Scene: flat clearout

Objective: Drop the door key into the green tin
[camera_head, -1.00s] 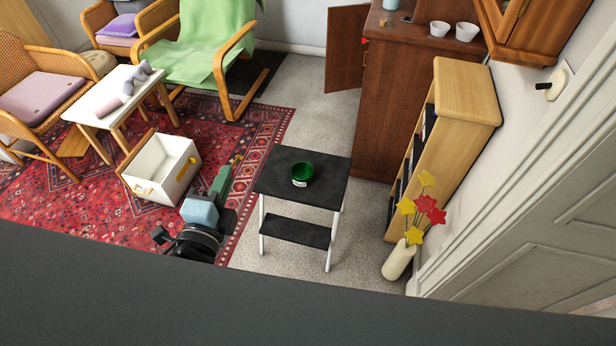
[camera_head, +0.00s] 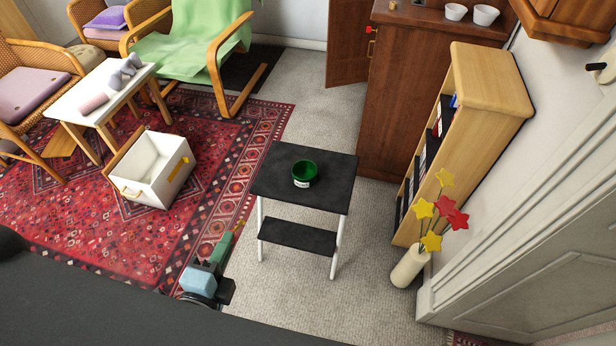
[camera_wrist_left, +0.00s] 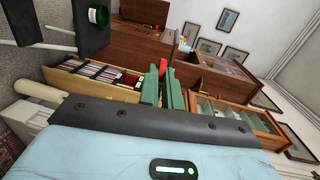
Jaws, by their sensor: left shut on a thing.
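The green tin (camera_head: 304,180) is a small round open pot with a pale label, upright on the black top of a step stool. It also shows in the wrist view (camera_wrist_left: 98,15) at the upper left. My left gripper (camera_head: 232,236) is left of the stool and nearer to me, apart from the tin. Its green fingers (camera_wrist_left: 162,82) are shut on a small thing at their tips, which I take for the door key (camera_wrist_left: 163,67). A red part shows there in the wrist view; most of the key is hidden. My right gripper is not in view.
The black step stool (camera_head: 262,186) stands on grey carpet. A white crate (camera_head: 170,183) lies on the red rug (camera_head: 90,235). A bookcase (camera_head: 480,75) and a vase with flowers (camera_head: 408,268) stand right of the stool. Clear floor lies before the stool.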

